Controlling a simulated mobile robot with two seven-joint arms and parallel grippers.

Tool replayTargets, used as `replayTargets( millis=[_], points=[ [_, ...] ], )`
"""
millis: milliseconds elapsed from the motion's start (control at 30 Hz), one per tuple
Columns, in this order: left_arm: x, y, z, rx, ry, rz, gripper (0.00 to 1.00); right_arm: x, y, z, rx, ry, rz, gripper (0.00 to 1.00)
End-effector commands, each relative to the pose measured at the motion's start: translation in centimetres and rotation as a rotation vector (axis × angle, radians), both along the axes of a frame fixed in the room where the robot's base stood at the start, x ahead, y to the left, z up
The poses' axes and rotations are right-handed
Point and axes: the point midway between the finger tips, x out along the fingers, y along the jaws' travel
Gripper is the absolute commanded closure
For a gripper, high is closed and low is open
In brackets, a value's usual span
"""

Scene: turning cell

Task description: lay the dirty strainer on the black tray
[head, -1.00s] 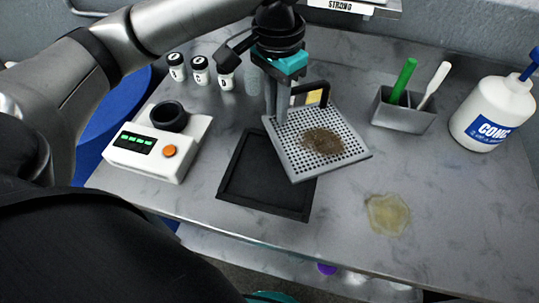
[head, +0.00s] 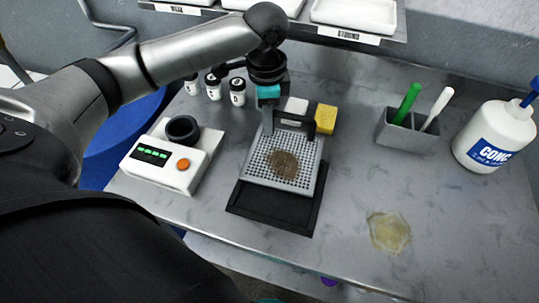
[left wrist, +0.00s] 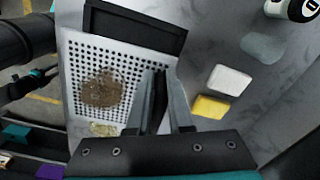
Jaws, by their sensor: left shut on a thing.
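The dirty strainer (head: 261,169) is a square, perforated grey plate with a brown patch of dirt in its middle and a black handle at its back edge. My left gripper (head: 268,132) is shut on that handle, at the back left of the plate. The strainer hangs over the back part of the black tray (head: 272,212), whose front part shows bare. In the left wrist view the strainer (left wrist: 85,58) lies left of my fingers (left wrist: 158,100), and the tray (left wrist: 130,28) shows beyond it. I cannot tell whether they touch. My right gripper is not seen.
A white scale (head: 160,165) with a black cup stands left of the tray. Small labelled jars (head: 214,86), a yellow sponge (head: 326,119) and a white block are behind. A grey holder (head: 405,132) and a white bottle (head: 495,138) stand right. A yellowish spill (head: 389,232) lies front right.

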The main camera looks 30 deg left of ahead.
Motion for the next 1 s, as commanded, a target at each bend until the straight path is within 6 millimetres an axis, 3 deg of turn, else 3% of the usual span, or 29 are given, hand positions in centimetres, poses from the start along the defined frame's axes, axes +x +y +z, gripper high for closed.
replayTargets(
  millis=[100, 300, 467, 733, 1000],
  points=[
    [-0.1, -0.1, -3.4, -0.002, 0.004, 0.000, 1.00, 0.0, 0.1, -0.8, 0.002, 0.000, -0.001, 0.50],
    [0.0, -0.1, -6.7, -0.001, 0.000, 0.000, 1.00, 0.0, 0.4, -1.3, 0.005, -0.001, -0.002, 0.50],
    [0.0, -0.1, -7.6, -0.001, 0.000, 0.000, 1.00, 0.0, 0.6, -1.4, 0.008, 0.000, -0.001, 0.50],
    [0.0, -0.1, -11.3, -0.001, 0.002, 0.000, 1.00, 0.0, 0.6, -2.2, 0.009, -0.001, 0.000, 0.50],
    [0.0, -0.1, -11.4, -0.001, -0.002, 0.000, 1.00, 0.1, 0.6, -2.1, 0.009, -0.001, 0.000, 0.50]
  ],
)
